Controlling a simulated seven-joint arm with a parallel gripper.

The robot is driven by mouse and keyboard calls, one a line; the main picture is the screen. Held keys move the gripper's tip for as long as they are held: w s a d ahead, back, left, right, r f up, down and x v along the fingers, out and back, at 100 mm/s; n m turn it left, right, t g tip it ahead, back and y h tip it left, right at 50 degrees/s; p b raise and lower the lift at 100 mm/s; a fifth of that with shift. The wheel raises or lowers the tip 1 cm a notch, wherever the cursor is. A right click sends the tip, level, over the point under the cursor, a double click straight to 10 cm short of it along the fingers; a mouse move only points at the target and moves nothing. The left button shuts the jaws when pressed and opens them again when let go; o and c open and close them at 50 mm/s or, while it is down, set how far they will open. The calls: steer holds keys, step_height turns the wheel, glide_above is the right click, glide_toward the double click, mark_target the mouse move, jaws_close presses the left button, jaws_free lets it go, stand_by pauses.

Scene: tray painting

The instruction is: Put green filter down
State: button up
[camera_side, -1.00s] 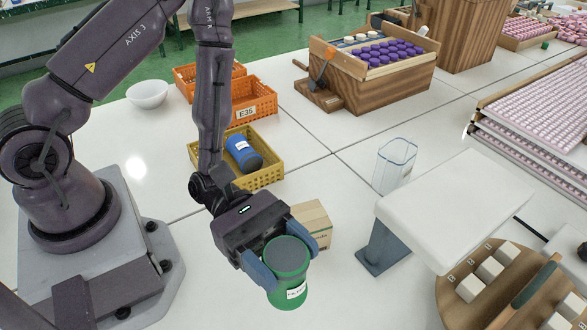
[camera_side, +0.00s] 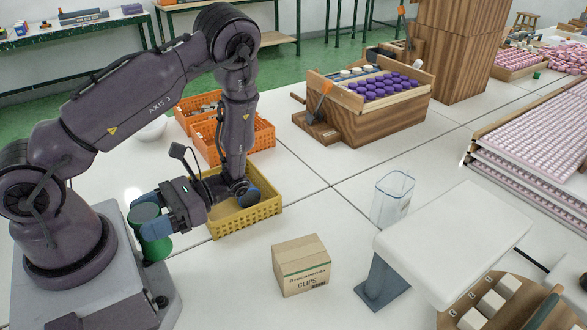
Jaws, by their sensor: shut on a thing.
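The green filter (camera_side: 153,243) is a green cylinder with a grey-green top, at the left beside my base. My gripper (camera_side: 150,214) is shut on it, with a blue finger on each side. The filter is upright or nearly so. Its lower end is near the grey base plate, and I cannot tell whether it touches anything. Its label is not visible now.
A cardboard clips box (camera_side: 301,266), a clear container (camera_side: 392,199) and a white raised plate (camera_side: 455,235) stand further right. White table is free around the box.

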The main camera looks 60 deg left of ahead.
steer(key=w+a+r+m+t+y, duration=0.2)
steer(key=w+a+m+t+y, duration=0.2)
steer(key=a+m+y, duration=0.3)
steer(key=w+a+r+m+t+y, duration=0.1)
steer(key=w+a+m+t+y, duration=0.35)
steer(key=y, duration=0.45)
steer(key=w+a+r+m+t+y, duration=0.3)
steer(key=w+m+t, duration=0.5)
steer(key=t, duration=0.2)
steer(key=w+d+r+m+t+h, duration=0.25)
steer(key=w+d+m+t, duration=0.3)
steer(key=w+t, duration=0.35)
steer(key=shift+t+h, duration=0.25)
steer(key=shift+w+a+f, duration=0.8)
steer(key=shift+w+f, duration=1.5)
steer(key=shift+f, duration=0.05)
steer(key=shift+w+a+f, duration=0.8)
steer(key=shift+w+f, duration=1.45)
steer(key=shift+f, duration=0.05)
steer(key=shift+w+a+f, duration=0.8)
steer(key=shift+w+f, duration=1.5)
steer(key=shift+f, duration=0.05)
